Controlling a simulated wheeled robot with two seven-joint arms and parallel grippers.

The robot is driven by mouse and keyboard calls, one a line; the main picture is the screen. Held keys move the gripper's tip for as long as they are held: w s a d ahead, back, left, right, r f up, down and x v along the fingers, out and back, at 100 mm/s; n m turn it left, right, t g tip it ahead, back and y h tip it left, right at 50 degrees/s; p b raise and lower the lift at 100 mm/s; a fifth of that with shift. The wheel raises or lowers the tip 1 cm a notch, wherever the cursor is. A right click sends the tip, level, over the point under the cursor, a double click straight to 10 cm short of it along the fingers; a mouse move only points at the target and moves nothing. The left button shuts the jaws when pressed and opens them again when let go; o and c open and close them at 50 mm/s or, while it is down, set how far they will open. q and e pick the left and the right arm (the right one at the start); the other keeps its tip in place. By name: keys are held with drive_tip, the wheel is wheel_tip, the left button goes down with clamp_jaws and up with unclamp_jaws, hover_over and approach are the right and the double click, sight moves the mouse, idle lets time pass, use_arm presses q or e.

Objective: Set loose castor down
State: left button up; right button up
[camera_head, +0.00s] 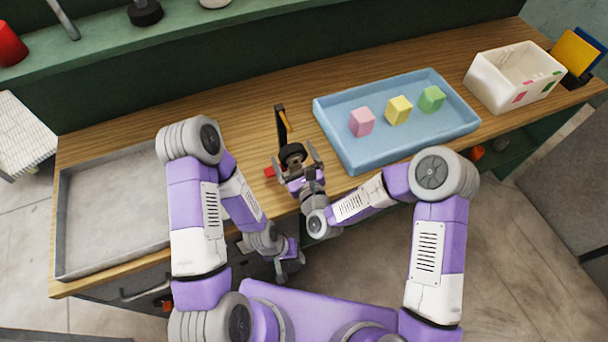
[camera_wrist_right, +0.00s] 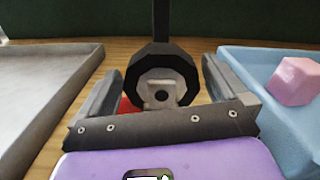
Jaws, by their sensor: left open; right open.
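The castor (camera_head: 292,153), a black wheel with a grey bracket, is at the table's front part, just in front of a black upright post. It also shows in the right wrist view (camera_wrist_right: 160,92), upright between the fingers. My right gripper (camera_head: 297,160) is open around the castor, with a visible gap on either side in the wrist view. Whether the castor's underside touches the tabletop is hidden. My left gripper (camera_head: 290,262) is open and empty, low in front of the table edge.
A blue tray (camera_head: 350,159) with pink, yellow and green blocks stands right, a grey tray (camera_head: 110,210) left. A white box (camera_head: 490,94) stands far right. Wood behind the grey tray is clear.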

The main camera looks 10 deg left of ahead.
drive_tip(key=p+v, duration=0.1)
drive_tip(key=v, duration=1)
drive_tip(key=shift+f, duration=0.1)
